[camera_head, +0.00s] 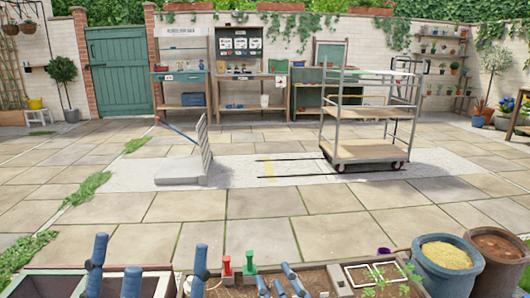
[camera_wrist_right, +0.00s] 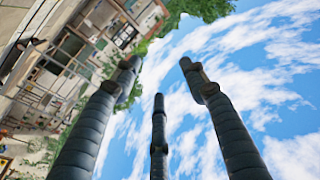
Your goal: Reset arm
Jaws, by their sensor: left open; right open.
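My left gripper (camera_head: 146,258) shows at the bottom left of the head view, over the wooden bins. Its blue-grey fingers point up and stand wide apart, with nothing between them. My right gripper (camera_head: 278,279) is low at the bottom middle of the head view, in front of the planter box. Only its finger ends show there. In the right wrist view its three dark fingers (camera_wrist_right: 158,90) are spread open and empty, with sky and the tilted yard behind them. Both palms and most of both arms are out of view.
Wooden bins (camera_head: 60,272) line the bottom edge, with red (camera_head: 227,266) and green (camera_head: 249,262) handles nearby. Seedlings (camera_head: 380,277) stand right of centre. A blue pot of yellow grain (camera_head: 440,275) and a brown pot (camera_head: 498,272) are at right. The paved yard with a cart (camera_head: 372,152) lies beyond.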

